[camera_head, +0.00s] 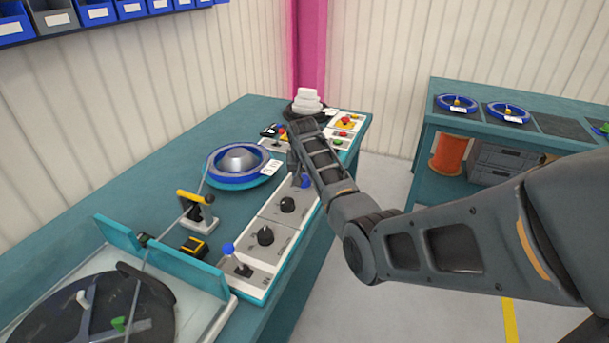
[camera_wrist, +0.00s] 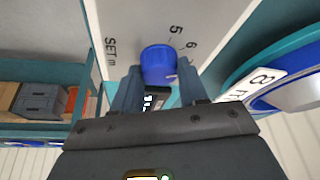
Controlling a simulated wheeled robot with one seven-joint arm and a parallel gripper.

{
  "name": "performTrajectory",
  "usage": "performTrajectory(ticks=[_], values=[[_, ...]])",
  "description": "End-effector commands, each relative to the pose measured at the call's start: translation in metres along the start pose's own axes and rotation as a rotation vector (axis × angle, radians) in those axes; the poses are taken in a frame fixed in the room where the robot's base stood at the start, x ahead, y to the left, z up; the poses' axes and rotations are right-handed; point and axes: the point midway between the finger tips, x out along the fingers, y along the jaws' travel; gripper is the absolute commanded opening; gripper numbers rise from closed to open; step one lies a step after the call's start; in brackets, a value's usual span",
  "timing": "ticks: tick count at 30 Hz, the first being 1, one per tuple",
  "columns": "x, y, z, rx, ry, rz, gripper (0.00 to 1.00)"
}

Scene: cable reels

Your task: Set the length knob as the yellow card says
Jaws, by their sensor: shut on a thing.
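The blue length knob (camera_wrist: 158,62) sits on a white panel (camera_wrist: 125,22) marked "SET m", with the figures 5 and 6 on its dial. My gripper (camera_wrist: 160,88) is shut on this knob, one finger on each side. In the head view the knob (camera_head: 305,182) is at the far end of the control strip, and my gripper (camera_head: 296,163) is partly hidden by my arm. A small dark display (camera_wrist: 155,102) shows between the fingers; its digits are unclear. I cannot make out a yellow card.
Two black knobs (camera_head: 266,236) and a blue-topped lever (camera_head: 229,250) stand along the control strip. A yellow-handled device (camera_head: 196,205) and a glass-walled turntable (camera_head: 90,310) are on the bench. Red buttons (camera_head: 345,121) are near the far end. A second bench (camera_head: 440,130) stands at right.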

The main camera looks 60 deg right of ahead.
Motion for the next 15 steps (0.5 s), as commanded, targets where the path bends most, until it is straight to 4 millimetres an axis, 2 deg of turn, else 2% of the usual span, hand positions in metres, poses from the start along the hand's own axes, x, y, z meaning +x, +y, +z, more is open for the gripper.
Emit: performTrajectory(ticks=[15], values=[[0.0031, -0.0048, -0.0002, 0.451, 0.000, 0.186, 0.12]])
